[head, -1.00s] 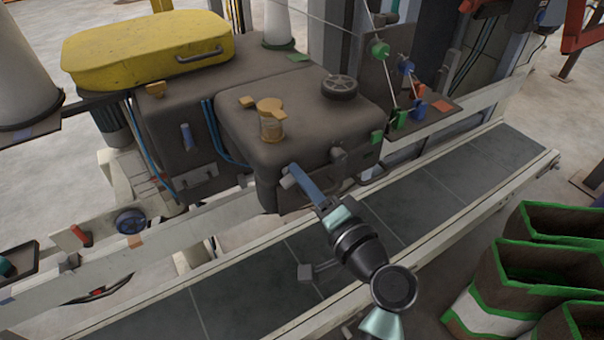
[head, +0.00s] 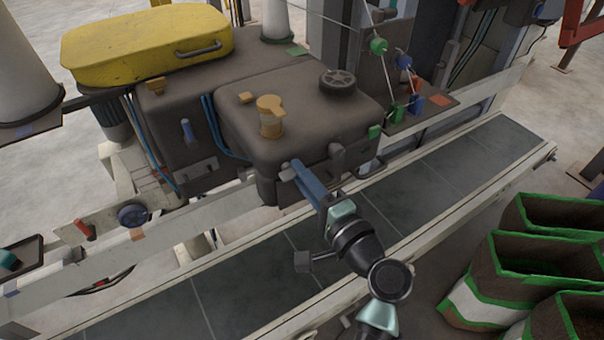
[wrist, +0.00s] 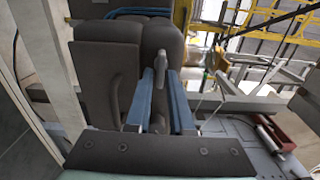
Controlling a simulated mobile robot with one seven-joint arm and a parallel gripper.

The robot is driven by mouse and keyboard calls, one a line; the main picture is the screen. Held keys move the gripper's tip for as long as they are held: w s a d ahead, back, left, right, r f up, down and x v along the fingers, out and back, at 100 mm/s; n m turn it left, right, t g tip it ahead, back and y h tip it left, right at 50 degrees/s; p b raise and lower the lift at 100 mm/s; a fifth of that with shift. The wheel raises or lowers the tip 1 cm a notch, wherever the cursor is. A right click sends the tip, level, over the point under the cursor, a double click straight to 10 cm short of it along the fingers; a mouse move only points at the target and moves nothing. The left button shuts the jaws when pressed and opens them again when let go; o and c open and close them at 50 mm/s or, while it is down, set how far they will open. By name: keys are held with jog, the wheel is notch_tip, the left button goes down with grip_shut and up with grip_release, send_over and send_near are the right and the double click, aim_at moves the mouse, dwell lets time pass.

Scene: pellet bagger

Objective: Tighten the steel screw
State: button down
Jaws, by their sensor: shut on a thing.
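My gripper (head: 302,176) reaches up to the front face of the brown machine housing (head: 310,105). Its two blue fingers are shut on a small light-grey part, which I take for the steel screw (head: 286,174); its end shows just left of the fingertips. The fingers hide most of it, so its thread and seating cannot be seen.
A dark grey latch (head: 337,153) is right of the fingers. The conveyor belt (head: 430,195) runs below my arm. Green-edged bags (head: 545,255) stand at the right.

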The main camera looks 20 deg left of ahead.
jog(key=c, duration=0.9)
grip_release()
jog(key=shift+c, duration=0.2)
jog(key=shift+d, duration=0.1)
jog(key=b+v, duration=0.3)
jog(key=v, duration=1)
